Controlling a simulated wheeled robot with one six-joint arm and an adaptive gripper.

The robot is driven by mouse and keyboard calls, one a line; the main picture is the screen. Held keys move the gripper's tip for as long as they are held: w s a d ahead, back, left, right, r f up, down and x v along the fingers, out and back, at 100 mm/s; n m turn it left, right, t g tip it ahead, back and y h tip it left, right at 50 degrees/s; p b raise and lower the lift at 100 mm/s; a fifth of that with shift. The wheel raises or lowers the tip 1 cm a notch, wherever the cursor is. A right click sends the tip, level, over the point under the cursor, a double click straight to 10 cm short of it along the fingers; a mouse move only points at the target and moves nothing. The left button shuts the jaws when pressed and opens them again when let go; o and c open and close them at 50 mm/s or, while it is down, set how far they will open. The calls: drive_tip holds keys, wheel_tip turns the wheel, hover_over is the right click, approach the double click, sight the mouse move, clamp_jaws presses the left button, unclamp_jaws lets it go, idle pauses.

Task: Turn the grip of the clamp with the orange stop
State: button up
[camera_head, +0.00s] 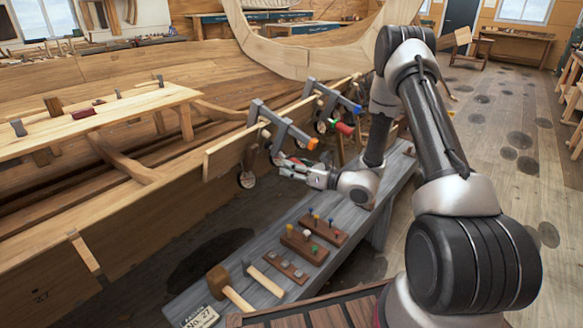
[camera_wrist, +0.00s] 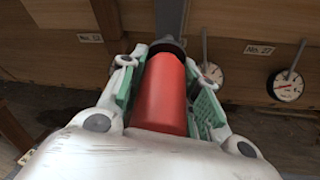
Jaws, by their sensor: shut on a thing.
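The clamp with the orange stop (camera_head: 312,143) sits on the plank edge of the hull in the head view; its grey bar (camera_head: 285,127) slopes down to the right. My gripper (camera_head: 289,168) is just below that bar, with its arm coming from the right. In the wrist view a red grip (camera_wrist: 161,92) with a dark collar (camera_wrist: 167,46) lies between the green pads of my gripper (camera_wrist: 165,85), which is shut around it. In the head view this grip is mostly hidden by my gripper.
A clamp with a blue stop (camera_head: 356,108) stands behind, with a separate red grip (camera_head: 344,128). Round dials (camera_wrist: 287,86) hang along the hull.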

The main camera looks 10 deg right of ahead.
drive_tip(key=m+y, duration=0.1)
drive_tip(key=m+g+y, duration=0.1)
drive_tip(key=m+y, duration=0.1)
drive_tip(key=m, duration=0.1)
drive_tip(key=shift+s+a+r+g, duration=0.15)
drive_tip(key=shift+s+g, duration=0.1)
drive_tip(key=shift+g, duration=0.15)
drive_tip(key=m+y, duration=0.1)
drive_tip(key=m, duration=0.2)
drive_tip(key=m+y, duration=0.1)
drive_tip(key=shift+s+r+m+g+y, duration=0.2)
drive_tip(key=shift+r+m+g+y, duration=0.1)
drive_tip(key=shift+m+g, duration=0.1)
idle(0.4)
drive_tip(key=o, duration=1)
drive_tip(key=v, duration=1.2)
